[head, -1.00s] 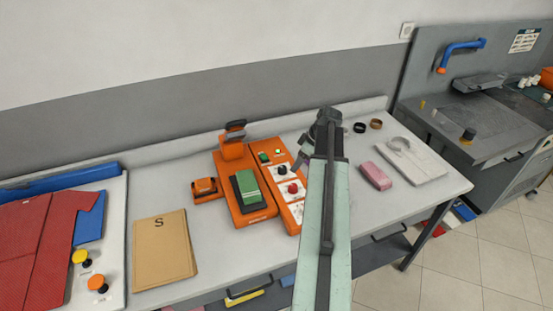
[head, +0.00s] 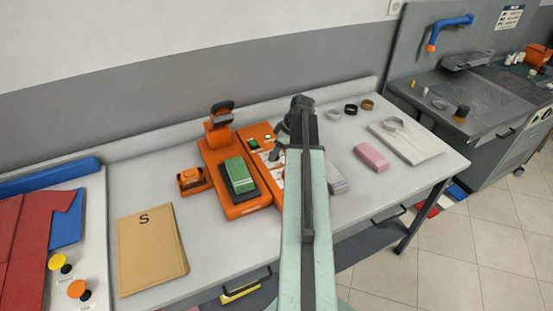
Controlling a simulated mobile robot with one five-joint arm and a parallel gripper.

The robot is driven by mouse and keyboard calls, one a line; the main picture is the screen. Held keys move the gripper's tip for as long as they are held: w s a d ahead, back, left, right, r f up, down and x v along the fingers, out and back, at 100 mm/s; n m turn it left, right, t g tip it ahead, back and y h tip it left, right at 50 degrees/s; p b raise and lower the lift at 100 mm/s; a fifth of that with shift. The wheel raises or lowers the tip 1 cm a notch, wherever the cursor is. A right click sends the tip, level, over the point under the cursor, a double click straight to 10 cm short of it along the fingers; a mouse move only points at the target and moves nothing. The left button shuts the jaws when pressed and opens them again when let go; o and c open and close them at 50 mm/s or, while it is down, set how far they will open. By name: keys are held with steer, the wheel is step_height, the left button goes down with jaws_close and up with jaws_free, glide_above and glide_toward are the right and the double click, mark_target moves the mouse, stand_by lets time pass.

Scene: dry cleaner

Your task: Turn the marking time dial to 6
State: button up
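The orange marking machine (head: 232,209) stands on the white table, with a green block (head: 239,174) on its dark plate. Its orange control panel (head: 254,131) lies just right of it, with small green and white parts at its far end. My gripper (head: 283,136) is at the arm's far end, over or beside the panel. Its fingertips are mostly hidden, and contact with a dial cannot be told.
A small orange device (head: 193,181) and a tan folder marked S (head: 150,247) lie left of the machine. A pink block (head: 371,157), a folded white garment (head: 412,141) and several rings lie right. A grey-white block (head: 337,178) sits close beside my arm.

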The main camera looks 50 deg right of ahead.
steer(key=shift+w+f, duration=0.1)
steer(key=shift+f, duration=0.15)
jaws_close()
steer(key=shift+m, duration=0.3)
steer(key=m, duration=0.1)
steer(key=m+h, duration=0.1)
steer(key=m, duration=0.1)
steer(key=m+h, duration=0.1)
steer(key=m, duration=0.1)
steer(key=shift+a, duration=0.25)
steer(key=m+h, duration=0.2)
steer(key=m, duration=0.4)
steer(key=shift+a, duration=0.1)
steer(key=shift+h, duration=0.3)
